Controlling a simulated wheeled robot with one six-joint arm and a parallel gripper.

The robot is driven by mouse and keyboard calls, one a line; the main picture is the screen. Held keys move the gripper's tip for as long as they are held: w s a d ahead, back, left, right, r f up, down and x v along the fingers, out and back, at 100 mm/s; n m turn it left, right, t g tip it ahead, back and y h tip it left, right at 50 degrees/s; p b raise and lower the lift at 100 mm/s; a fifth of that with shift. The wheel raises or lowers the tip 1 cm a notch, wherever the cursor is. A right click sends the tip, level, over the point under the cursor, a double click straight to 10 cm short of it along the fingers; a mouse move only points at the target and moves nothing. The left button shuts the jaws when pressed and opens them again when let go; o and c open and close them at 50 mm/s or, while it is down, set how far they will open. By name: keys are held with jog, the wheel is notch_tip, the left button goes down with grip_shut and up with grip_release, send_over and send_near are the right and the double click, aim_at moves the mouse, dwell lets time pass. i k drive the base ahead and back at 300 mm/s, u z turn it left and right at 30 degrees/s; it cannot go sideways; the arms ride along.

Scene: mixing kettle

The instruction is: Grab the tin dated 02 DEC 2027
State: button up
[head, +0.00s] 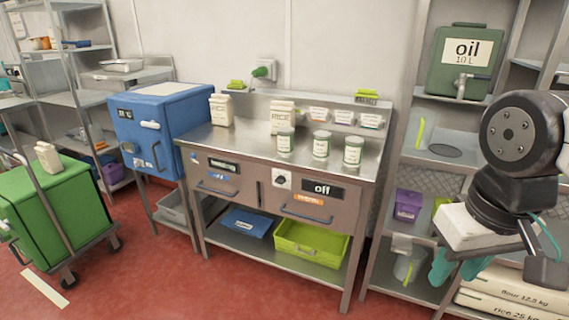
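Three tins with pale lids, whitish labels and green bands stand upright in a row near the right front of the steel worktop: the left tin (285,143), the middle tin (320,146) and the right tin (352,151). Their label print is too small for me to read any date, so I cannot tell which one is dated 02 DEC 2027. My gripper (459,267) is at the lower right, pointing down in front of the shelving, well right of the tins. Its teal fingers are apart, with nothing visible between them.
The steel worktop (230,140) carries two rice packages, one of them the right rice package (282,117) behind the left tin. A blue cabinet (165,130) stands left; shelving with an oil container (464,62) stands right. Red floor lies open in front.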

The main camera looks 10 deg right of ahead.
aim_at(322, 138)
jog(key=u, duration=0.55)
jog(key=i, duration=1.45)
jog(key=z, duration=3.6)
jog(key=k, duration=1.25)
jog(key=u, duration=0.1)
